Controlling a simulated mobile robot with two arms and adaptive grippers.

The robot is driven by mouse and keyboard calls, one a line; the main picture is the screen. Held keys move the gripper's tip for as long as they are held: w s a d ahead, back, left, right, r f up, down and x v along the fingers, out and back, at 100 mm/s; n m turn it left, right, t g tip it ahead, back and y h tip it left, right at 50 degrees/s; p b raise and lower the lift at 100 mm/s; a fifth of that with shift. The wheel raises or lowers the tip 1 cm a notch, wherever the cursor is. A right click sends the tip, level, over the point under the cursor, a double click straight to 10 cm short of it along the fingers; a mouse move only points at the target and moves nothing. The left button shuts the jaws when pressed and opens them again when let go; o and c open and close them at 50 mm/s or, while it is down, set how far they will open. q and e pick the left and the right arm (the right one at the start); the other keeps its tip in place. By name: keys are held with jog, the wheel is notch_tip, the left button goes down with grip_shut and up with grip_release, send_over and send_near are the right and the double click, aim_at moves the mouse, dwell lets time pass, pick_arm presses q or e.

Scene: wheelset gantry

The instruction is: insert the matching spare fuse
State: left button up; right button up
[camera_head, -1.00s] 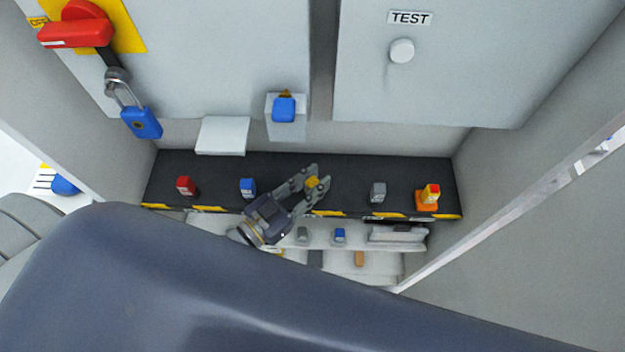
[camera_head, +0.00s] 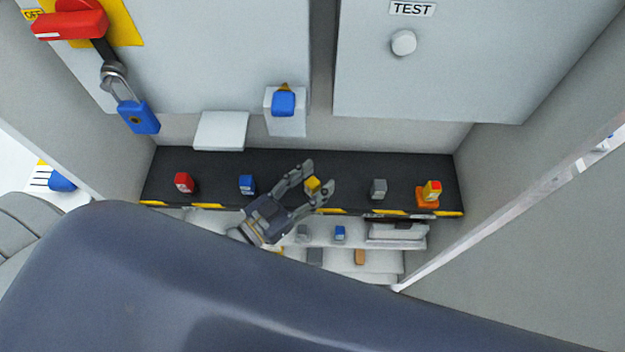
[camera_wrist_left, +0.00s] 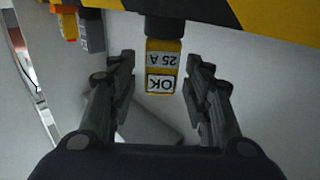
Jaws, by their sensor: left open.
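My left gripper (camera_head: 320,178) is open at the black shelf, its fingers on either side of a yellow fuse (camera_head: 312,185). In the left wrist view this fuse (camera_wrist_left: 161,68) reads "25 A" and "OK" upside down. It stands between the open fingers (camera_wrist_left: 160,78), with a gap on both sides. A red fuse (camera_head: 184,183), a blue fuse (camera_head: 246,184) and a grey fuse (camera_head: 378,188) stand along the shelf. A yellow-and-red piece (camera_head: 432,190) sits on an orange base at the right end. My right gripper is not in view.
The black shelf (camera_head: 345,170) has a yellow-striped front edge. Above are a holder with a blue piece (camera_head: 284,104), a blue padlock (camera_head: 138,117), a red handle (camera_head: 70,25) and a TEST knob (camera_head: 403,43). Lower ledges hold small items, including a blue one (camera_head: 340,232).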

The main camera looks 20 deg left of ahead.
pick_arm(q)
jog(key=v, duration=1.2)
dwell(0.3)
